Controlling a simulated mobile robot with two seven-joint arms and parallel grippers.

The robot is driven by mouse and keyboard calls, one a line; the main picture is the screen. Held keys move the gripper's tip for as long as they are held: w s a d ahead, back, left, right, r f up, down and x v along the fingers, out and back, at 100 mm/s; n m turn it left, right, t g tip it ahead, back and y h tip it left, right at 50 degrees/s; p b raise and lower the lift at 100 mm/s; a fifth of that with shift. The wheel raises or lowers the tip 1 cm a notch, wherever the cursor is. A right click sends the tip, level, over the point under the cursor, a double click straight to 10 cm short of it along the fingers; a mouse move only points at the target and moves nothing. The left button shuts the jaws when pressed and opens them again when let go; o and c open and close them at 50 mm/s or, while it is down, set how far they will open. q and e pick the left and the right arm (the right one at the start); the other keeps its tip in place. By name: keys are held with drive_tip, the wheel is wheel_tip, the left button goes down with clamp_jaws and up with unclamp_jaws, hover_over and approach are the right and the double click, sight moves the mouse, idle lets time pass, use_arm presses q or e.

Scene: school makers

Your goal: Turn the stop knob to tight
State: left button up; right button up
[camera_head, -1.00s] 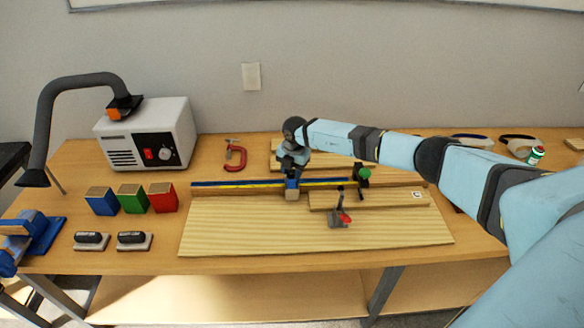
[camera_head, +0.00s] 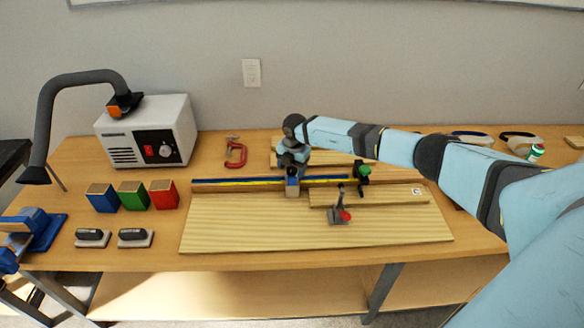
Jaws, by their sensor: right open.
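A blue and yellow rail (camera_head: 230,184) runs along the back of a wide wooden board (camera_head: 230,222). A blue block (camera_head: 292,187) sits at the rail, and a black fitting with a green knob (camera_head: 364,171) stands farther right on it. I cannot tell which of them carries the stop knob, and no tight marking is legible. My right gripper (camera_head: 292,172) points down over the blue block, open. Its fingers are small and partly hidden, so contact is unclear. My left gripper is not in view.
A toggle clamp with a red tip (camera_head: 342,212) stands on the board in front of a narrow plank (camera_head: 410,196). A red C-clamp (camera_head: 236,154) lies behind the rail. Coloured blocks (camera_head: 133,196) and a grey extractor box (camera_head: 118,146) stand left. The board's front is clear.

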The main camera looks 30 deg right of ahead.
sight(295, 170)
wheel_tip(295, 170, up, 14)
drive_tip(key=b, duration=0.1)
drive_tip(key=shift+s+d, duration=0.25)
drive_tip(key=shift+s, duration=0.2)
drive_tip(key=shift+f, duration=0.1)
